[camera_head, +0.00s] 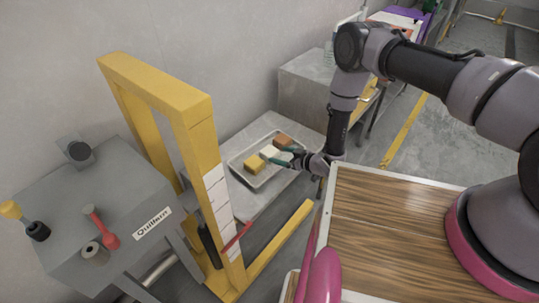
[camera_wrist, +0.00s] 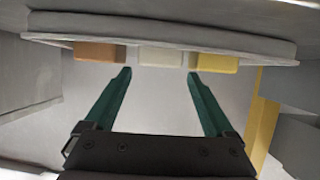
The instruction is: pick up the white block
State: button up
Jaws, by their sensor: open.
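The white block (camera_head: 268,152) lies in a grey tray (camera_head: 245,181) between a yellow block (camera_head: 255,163) and a brown-orange block (camera_head: 283,142). In the wrist view the white block (camera_wrist: 160,57) is centred beyond the fingertips, with the brown-orange block (camera_wrist: 97,52) to its left and the yellow block (camera_wrist: 216,63) to its right. My gripper (camera_wrist: 160,73) is open, with nothing between its green fingers. In the head view my gripper (camera_head: 279,157) is at the tray's right side, close to the white block. Whether the fingers touch anything cannot be told.
The tray stands on a grey table (camera_head: 262,203). A tall yellow frame (camera_head: 190,110) rises to its left, before a grey machine (camera_head: 105,200) with knobs. A grey box (camera_head: 305,82) is behind the tray. My wood-topped base is at the lower right.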

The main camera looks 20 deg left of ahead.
aim_at(271, 152)
jog(key=x, duration=0.4)
jog(key=shift+w+a, duration=0.15)
jog(key=shift+a, duration=0.05)
jog(key=c, duration=1.2)
